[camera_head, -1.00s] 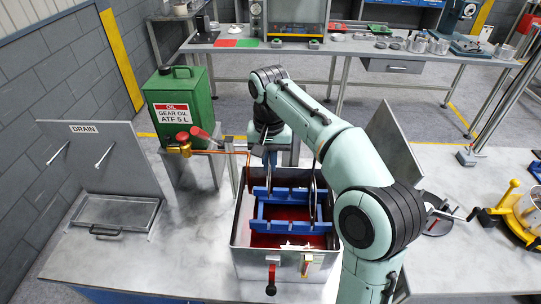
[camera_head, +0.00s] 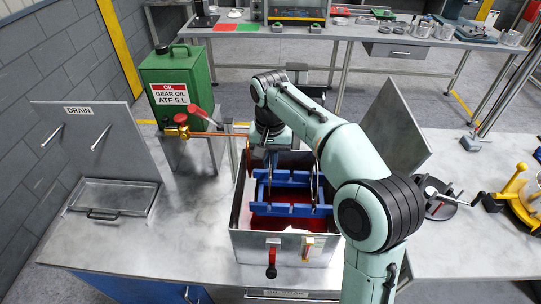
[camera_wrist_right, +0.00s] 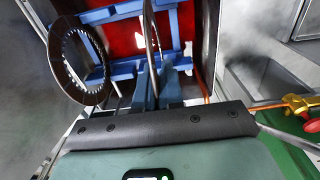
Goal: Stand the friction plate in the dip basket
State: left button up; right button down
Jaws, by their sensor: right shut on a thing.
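The dip basket (camera_head: 292,209) is a blue frame inside an open metal tank with red liquid. My right gripper (camera_head: 268,155) is over the far left of the tank, pointing down. In the right wrist view my right gripper (camera_wrist_right: 152,88) is shut on a thin friction plate (camera_wrist_right: 150,32), seen edge-on and upright between the basket's blue bars (camera_wrist_right: 117,12). Whether its lower edge touches the basket is hidden. Another ring-shaped plate (camera_wrist_right: 98,88) with inner teeth stands at the basket's other side; it also shows in the head view (camera_head: 315,185). My left gripper is not in view.
A raised lid (camera_head: 395,130) is right of the tank. Bare bench lies left of the tank.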

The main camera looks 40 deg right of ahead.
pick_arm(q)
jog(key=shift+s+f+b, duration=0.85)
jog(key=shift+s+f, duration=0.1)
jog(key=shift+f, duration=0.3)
pick_arm(e)
jog(key=shift+f, duration=2.2)
jog(key=c, duration=1.2)
grip_release()
notch_tip(320, 180, up, 7)
jog(key=p, duration=0.4)
jog(key=shift+r+p, duration=0.4)
jog(key=shift+r, duration=0.15)
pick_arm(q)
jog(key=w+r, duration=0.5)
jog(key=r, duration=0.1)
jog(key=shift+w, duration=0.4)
pick_arm(e)
jog(key=shift+w+f, duration=0.1)
